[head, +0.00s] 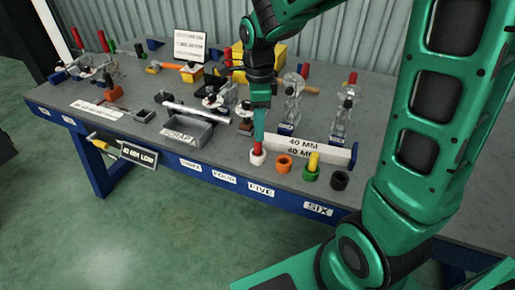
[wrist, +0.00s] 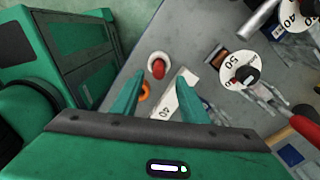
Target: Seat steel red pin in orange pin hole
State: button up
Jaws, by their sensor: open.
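The red pin (head: 258,149) stands upright in a white ring-shaped holder (head: 256,160) near the table's front edge. The orange ring with the pin hole (head: 284,164) is just to its right; nothing shows standing in it. My gripper (head: 259,140) points down above the red pin, its fingertips close to the pin's top. In the wrist view my gripper (wrist: 161,76) is open and empty. There the red pin (wrist: 158,68) shows just beyond the gap between the fingertips. The orange ring (wrist: 145,91) is partly hidden by the left finger.
A green ring (head: 311,175) with a yellow pin (head: 313,161) and a black ring (head: 339,180) stand farther right. A white "40 MM" label bar (head: 311,150) stands behind them. A grey tray (head: 188,132) and several clamps occupy the table to the left and back.

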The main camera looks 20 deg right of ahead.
aim_at(258, 149)
jog(key=shift+f, duration=3.2)
grip_shut()
